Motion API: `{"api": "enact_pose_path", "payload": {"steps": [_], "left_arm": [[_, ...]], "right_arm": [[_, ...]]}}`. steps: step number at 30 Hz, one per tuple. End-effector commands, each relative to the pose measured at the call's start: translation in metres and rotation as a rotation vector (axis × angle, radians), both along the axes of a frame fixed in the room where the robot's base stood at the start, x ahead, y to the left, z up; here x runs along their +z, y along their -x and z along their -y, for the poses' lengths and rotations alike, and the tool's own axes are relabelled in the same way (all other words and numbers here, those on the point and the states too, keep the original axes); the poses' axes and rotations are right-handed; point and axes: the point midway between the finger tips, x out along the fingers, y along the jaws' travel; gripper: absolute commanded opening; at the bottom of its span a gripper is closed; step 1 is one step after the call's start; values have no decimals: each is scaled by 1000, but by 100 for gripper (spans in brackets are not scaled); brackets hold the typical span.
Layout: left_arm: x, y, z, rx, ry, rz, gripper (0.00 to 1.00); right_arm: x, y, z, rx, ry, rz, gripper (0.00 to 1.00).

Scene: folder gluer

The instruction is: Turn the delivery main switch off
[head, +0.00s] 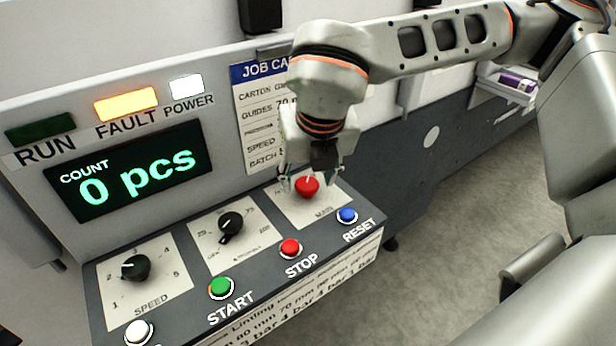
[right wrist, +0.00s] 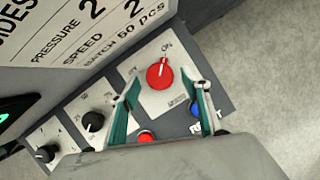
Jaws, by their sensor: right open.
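The main switch is a red rotary knob (head: 307,186) on a pale plate marked MAIN, at the right end of the sloped control panel (head: 190,262). In the right wrist view the red knob (right wrist: 160,75) has a white pointer line aimed at ON, with OFF lettered to its left. My right gripper (head: 308,183) comes down over the knob from above. In the right wrist view its two teal fingers (right wrist: 163,95) are open, one on each side of the knob, with gaps between. Contact is not visible. My left gripper is out of view.
The blue RESET button (head: 347,216) and red STOP button (head: 291,249) sit close in front of the knob. A black knob (head: 231,225), the SPEED knob (head: 135,267) and the green START button (head: 221,287) lie to the left. The job card (head: 262,115) stands behind.

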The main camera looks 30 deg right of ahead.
Motion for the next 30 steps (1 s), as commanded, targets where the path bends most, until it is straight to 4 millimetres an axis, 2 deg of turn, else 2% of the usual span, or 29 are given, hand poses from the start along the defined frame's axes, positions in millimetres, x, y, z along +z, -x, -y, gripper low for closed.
{"api": "enact_pose_path", "payload": {"steps": [4,12,13,15,17,25,30], "left_arm": [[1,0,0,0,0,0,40],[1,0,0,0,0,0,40],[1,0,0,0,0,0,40],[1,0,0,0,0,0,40],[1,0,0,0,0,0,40],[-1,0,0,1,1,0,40],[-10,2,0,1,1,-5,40]], "right_arm": [[-9,-3,1,0,-1,0,47],[-10,-4,1,0,-1,0,47],[-10,-4,1,0,-1,0,42],[-10,-4,1,0,-1,0,24],[-10,-4,1,0,-1,0,10],[-11,-4,1,11,-1,-1,10],[-13,-4,2,61,-2,-2,10]]}}
